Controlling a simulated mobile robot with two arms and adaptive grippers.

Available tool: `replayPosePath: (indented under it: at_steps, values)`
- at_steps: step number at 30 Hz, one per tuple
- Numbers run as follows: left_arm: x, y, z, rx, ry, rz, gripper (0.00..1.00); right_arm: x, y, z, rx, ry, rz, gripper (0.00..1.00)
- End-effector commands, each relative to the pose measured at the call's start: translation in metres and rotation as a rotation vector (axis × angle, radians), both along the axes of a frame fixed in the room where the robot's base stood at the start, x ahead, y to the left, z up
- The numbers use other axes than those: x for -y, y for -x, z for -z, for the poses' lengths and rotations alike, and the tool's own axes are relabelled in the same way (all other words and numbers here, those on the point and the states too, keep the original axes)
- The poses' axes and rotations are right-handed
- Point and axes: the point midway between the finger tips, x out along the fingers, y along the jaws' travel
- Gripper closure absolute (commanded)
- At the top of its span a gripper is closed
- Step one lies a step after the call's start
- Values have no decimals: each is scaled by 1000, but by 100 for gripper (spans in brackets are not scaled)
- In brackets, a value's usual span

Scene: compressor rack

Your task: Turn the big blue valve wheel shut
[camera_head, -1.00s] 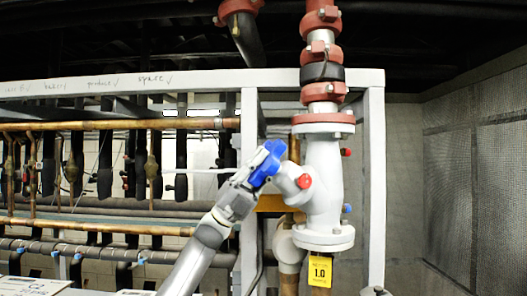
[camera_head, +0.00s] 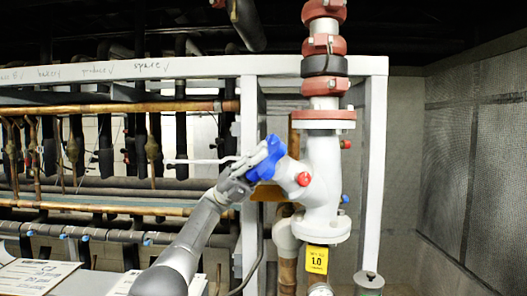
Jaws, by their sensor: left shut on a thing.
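The big blue valve wheel (camera_head: 267,160) is near the middle of the head view, tilted, on the slanted branch of a grey-white valve body (camera_head: 322,175). My left gripper (camera_head: 252,165) comes up from the lower left and is shut on the wheel at its left side. The gripper's fingers hide part of the wheel rim. My right gripper is not in view.
A yellow tag (camera_head: 316,260) marked 1.0 hangs below the valve. A small red cap (camera_head: 303,179) sits on the valve branch. A pale frame post (camera_head: 374,190) stands to the right, and copper pipes (camera_head: 120,107) run at left.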

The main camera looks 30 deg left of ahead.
Motion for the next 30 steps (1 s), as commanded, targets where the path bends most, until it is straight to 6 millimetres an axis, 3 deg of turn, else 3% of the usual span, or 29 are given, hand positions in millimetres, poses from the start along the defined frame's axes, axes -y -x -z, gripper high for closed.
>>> replayPosePath:
  at_steps: [1,23,24,26,30]
  values:
    - [-1,0,-6,7,1,-1,100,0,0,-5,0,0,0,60]
    - [2,4,-2,20,-27,27,100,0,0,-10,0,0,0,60]
    - [2,4,-2,20,-27,27,78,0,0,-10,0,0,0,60]
    - [2,4,-2,19,-27,27,71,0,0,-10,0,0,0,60]
    - [2,4,-1,18,-27,27,71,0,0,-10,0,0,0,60]
